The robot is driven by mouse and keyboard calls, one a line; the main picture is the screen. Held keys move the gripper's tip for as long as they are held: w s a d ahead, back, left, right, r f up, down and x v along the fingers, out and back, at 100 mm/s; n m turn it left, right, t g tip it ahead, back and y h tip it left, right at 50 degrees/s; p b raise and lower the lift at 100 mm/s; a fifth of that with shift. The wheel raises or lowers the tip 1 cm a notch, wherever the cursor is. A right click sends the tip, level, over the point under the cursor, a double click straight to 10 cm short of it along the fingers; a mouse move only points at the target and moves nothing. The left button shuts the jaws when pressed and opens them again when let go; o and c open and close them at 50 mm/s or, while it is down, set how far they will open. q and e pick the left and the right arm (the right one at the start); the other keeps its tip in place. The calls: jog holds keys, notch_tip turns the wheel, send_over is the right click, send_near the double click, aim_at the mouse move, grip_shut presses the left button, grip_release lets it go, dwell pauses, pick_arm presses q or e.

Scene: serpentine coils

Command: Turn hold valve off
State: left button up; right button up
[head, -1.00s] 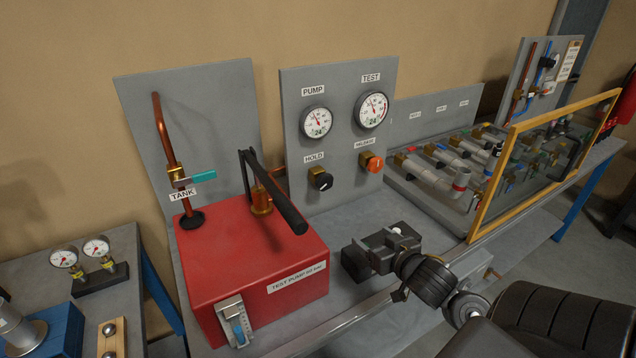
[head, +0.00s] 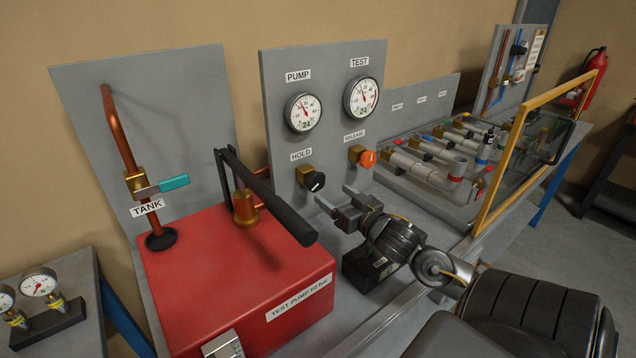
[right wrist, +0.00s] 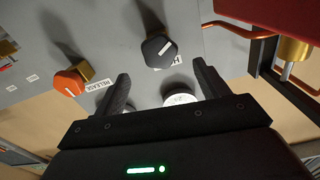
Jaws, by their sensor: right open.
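The hold valve (head: 315,181) is a black knob on a brass body, under the HOLD label on the grey gauge panel (head: 275,110). It also shows in the right wrist view (right wrist: 159,50), ahead of and between the finger lines. My right gripper (head: 336,199) is open and empty, just in front of and a little below the black knob, apart from it. Its two fingers also show in the right wrist view (right wrist: 160,84). The orange release knob (head: 368,158) is to the right of the hold knob, also in the right wrist view (right wrist: 68,83). My left gripper is out of view.
The red test pump (head: 240,285) with its black lever (head: 270,200) stands left of my right gripper. A yellow-framed screen (head: 540,150) and pipe coils (head: 450,160) are at the right. PUMP (head: 302,112) and TEST (head: 361,97) gauges sit above the knobs.

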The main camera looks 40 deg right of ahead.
aim_at(318, 183)
jog(key=w, duration=0.4)
jog(key=w+p, duration=0.1)
jog(key=w, duration=0.1)
jog(key=shift+d+r, duration=0.1)
jog(key=shift+d, duration=0.3)
jog(key=shift+w+d, duration=0.1)
jog(key=shift+w, duration=1)
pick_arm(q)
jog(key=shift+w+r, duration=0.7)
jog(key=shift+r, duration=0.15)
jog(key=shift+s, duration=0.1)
pick_arm(e)
jog(key=shift+c, duration=0.4)
